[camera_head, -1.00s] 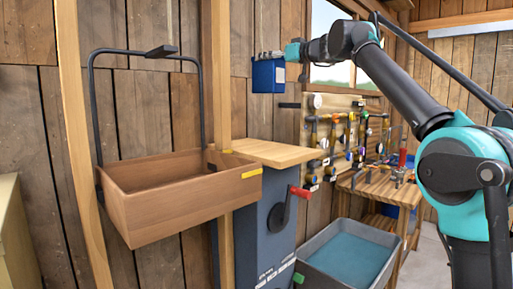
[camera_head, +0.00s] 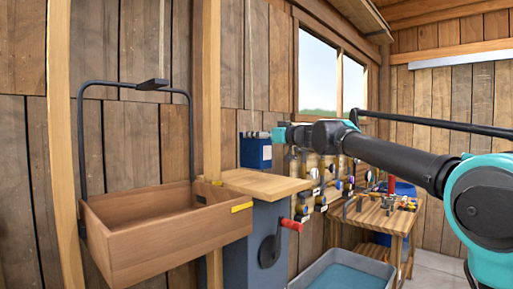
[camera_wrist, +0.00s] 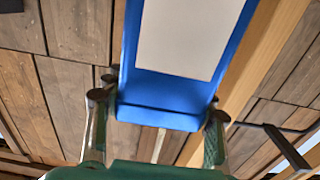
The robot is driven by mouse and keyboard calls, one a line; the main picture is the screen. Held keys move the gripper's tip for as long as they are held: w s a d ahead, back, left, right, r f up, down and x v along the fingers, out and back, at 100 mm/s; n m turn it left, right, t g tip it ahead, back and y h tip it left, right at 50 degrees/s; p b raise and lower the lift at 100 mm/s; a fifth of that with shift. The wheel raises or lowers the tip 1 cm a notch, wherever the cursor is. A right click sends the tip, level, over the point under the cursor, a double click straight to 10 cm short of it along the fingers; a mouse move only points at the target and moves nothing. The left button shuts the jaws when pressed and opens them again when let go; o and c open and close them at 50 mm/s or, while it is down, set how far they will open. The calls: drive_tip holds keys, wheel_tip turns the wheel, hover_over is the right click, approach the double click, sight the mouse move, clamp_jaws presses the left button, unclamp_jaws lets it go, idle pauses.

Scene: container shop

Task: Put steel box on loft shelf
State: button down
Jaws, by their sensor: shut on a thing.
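A blue box (camera_head: 255,152), likely the steel box, hangs from my gripper (camera_head: 280,135) in the head view. My gripper holds it at its right side, in front of the plank wall. In the wrist view the blue box (camera_wrist: 160,113) with a pale panel sits between the two fingers of my gripper (camera_wrist: 157,108), which are shut on it. A wooden plank ledge (camera_head: 350,14) runs overhead at the top right, above the window; it may be the loft shelf, but its top is hidden.
A wooden tray (camera_head: 165,245) with a dark handle hangs at the left beside a wooden post (camera_head: 211,90). A grey cabinet with a wooden top (camera_head: 265,184) and red-handled crank stands below the box. A tool bench (camera_head: 375,217) and grey bin (camera_head: 345,262) are to the right.

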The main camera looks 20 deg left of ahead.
sight(257, 145)
drive_tip(key=shift+f, duration=2.15)
drive_tip(key=c, duration=0.6)
unclamp_jaws()
drive_tip(key=shift+o, duration=0.2)
drive_tip(key=v, duration=1.2)
drive_tip(key=shift+s, duration=0.1)
